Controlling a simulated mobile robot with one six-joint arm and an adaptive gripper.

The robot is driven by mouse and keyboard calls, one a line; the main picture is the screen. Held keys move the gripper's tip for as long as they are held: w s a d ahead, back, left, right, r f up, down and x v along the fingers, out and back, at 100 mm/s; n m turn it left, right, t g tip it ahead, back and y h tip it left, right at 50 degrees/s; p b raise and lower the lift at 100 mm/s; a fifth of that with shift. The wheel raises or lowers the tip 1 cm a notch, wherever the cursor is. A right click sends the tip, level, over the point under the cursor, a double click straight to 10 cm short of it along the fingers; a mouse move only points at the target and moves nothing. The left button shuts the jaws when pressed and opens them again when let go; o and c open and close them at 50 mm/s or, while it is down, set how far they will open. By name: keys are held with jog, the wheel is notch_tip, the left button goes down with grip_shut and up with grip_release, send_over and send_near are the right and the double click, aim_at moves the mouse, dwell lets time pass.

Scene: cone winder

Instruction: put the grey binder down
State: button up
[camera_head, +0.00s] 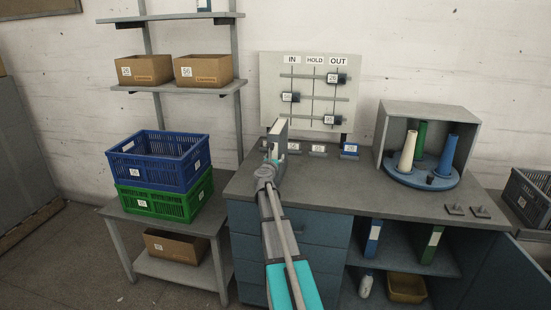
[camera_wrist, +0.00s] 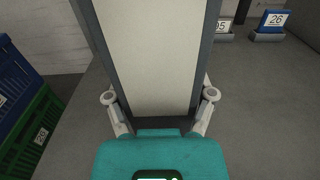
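The grey binder (camera_head: 281,133) is upright in my gripper (camera_head: 270,164), over the left back part of the grey worktop (camera_head: 325,191). In the wrist view, the binder's pale face with dark grey edges (camera_wrist: 152,55) fills the middle. The two fingers of my gripper (camera_wrist: 159,97) are against its sides, shut on it. I cannot tell whether its lower edge touches the worktop, as my gripper and arm hide that part.
Number blocks (camera_head: 318,151) stand along the worktop's back, below the IN/HOLD/OUT board (camera_head: 312,77). A cone carousel (camera_head: 421,177) stands in a grey housing at right. Stacked blue (camera_head: 160,160) and green (camera_head: 165,199) crates are left. Worktop front centre is clear. Binders (camera_head: 373,239) stand on the shelf below.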

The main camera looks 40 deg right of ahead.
jog(key=o, duration=0.4)
jog(key=shift+r, duration=0.1)
jog(key=v, duration=1.2)
jog(key=shift+s, duration=0.1)
dwell(0.8)
